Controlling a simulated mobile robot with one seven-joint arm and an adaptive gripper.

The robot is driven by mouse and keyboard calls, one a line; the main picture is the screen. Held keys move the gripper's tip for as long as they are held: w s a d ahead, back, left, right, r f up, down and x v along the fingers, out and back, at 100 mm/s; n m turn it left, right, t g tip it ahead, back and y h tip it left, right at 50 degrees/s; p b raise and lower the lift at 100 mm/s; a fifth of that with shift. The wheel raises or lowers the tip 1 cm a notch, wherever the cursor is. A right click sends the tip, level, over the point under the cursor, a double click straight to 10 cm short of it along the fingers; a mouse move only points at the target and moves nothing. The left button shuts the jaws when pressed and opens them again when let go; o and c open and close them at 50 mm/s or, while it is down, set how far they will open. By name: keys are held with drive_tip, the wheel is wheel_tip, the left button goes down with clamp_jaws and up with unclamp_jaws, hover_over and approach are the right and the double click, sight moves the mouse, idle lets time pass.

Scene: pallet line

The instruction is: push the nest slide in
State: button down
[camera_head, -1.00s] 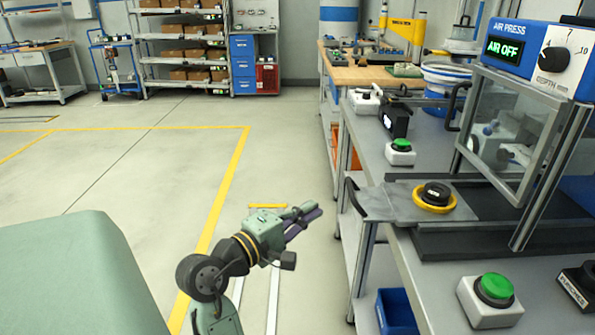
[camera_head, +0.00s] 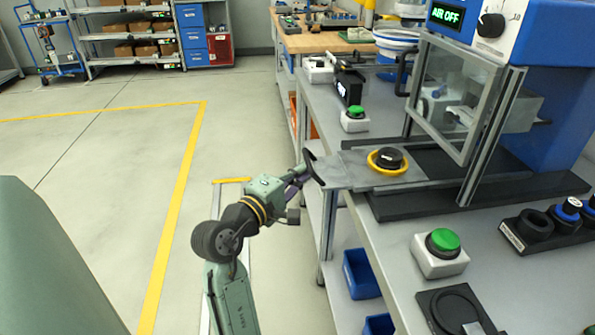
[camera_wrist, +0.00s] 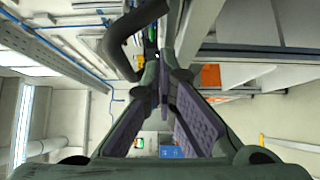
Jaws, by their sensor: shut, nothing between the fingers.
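The nest slide (camera_head: 352,171) is a flat grey plate sticking out to the left of the air press. A yellow ring with a dark round part (camera_head: 391,157) sits on it. Its black handle (camera_head: 313,168) stands at the plate's left end. My gripper (camera_head: 303,173) is shut and empty, with its tips close beside the handle. Whether they touch cannot be told. In the wrist view the handle (camera_wrist: 122,42) curves just above my fingertips (camera_wrist: 160,88). The press (camera_head: 530,110) has its clear guard (camera_head: 455,95) in front and shows AIR OFF.
A green button box (camera_head: 440,255) stands on the bench (camera_head: 385,235) before the press, another (camera_head: 355,119) behind the slide. A rack with blue-topped parts (camera_head: 550,222) lies right. Blue bins (camera_head: 362,273) sit below. Floor at left is clear.

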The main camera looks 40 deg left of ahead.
sight(345, 167)
drive_tip(key=w+d+p, duration=0.1)
drive_tip(key=w+d, duration=0.2)
drive_tip(key=w+d+p, duration=0.1)
drive_tip(key=w+d, duration=0.2)
drive_tip(key=shift+w+r+p, duration=0.15)
drive_tip(key=shift+w+p, duration=0.2)
drive_tip(key=shift+w+d, duration=0.2)
drive_tip(key=shift+w, duration=0.1)
drive_tip(key=shift+a, duration=0.1)
